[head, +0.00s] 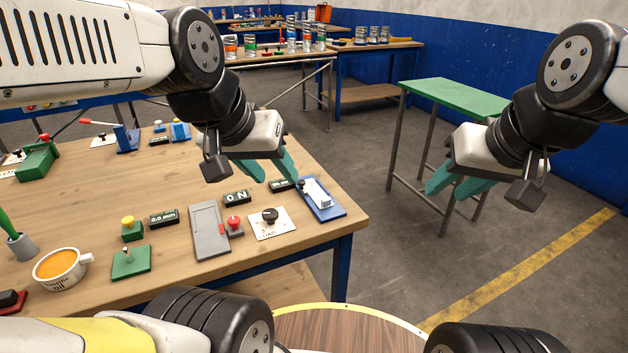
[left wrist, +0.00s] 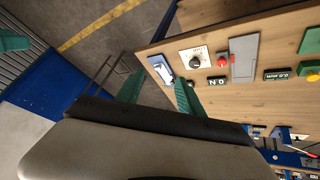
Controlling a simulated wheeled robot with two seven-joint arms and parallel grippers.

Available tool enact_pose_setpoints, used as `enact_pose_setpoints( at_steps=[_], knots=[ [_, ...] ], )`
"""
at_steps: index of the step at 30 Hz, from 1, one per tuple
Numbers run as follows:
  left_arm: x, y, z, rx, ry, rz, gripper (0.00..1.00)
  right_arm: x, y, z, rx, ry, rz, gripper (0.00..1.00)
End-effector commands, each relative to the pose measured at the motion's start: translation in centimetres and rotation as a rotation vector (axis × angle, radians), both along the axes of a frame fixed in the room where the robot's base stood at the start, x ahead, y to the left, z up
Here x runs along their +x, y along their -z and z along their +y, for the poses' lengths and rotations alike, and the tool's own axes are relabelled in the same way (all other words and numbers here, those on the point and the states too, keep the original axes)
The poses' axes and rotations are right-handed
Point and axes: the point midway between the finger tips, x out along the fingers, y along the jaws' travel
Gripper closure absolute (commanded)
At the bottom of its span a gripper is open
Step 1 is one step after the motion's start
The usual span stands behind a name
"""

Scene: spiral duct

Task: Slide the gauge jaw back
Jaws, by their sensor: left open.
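The gauge (head: 323,207) is a blue base plate at the table's right front corner, with a pale sliding jaw (head: 317,190) on it. It also shows in the left wrist view (left wrist: 155,64), just beyond the fingertips. My left gripper (head: 280,178) is open and empty, with its green fingers spread, above and slightly left of the gauge. I cannot tell whether a finger touches the jaw; no grip on it shows. My right gripper (head: 446,195) hangs in the air right of the table, open and empty.
An orange-filled cup (head: 62,266) stands further left. Open floor lies right of the table.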

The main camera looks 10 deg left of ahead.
Motion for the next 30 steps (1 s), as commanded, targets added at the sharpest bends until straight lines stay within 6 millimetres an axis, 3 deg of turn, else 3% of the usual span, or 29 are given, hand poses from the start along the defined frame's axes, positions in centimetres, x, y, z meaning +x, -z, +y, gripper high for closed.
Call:
enact_pose_setpoints(
  at_steps=[13, 17, 20, 23, 30],
  knots=[
    [0.0, 0.0, 0.0, 0.000, 0.000, 0.000, 0.55, 0.0, 0.0, 0.0, 0.000, 0.000, 0.000, 0.64],
    [1.3, -0.1, 0.1, 0.006, 0.002, 0.008, 0.55, 0.0, 0.0, 0.0, 0.000, 0.000, 0.000, 0.64],
    [4.0, 0.0, 0.3, 0.019, 0.007, 0.024, 0.55, 0.0, 0.0, 0.0, 0.000, 0.000, 0.000, 0.64],
    [8.0, 0.4, 0.7, 0.040, 0.016, 0.043, 0.55, 0.0, 0.0, 0.0, 0.000, 0.000, 0.000, 0.64],
    [18.4, 4.4, 1.7, 0.096, 0.044, 0.085, 0.55, 0.0, 0.0, 0.0, 0.000, 0.000, 0.000, 0.64]
  ],
)
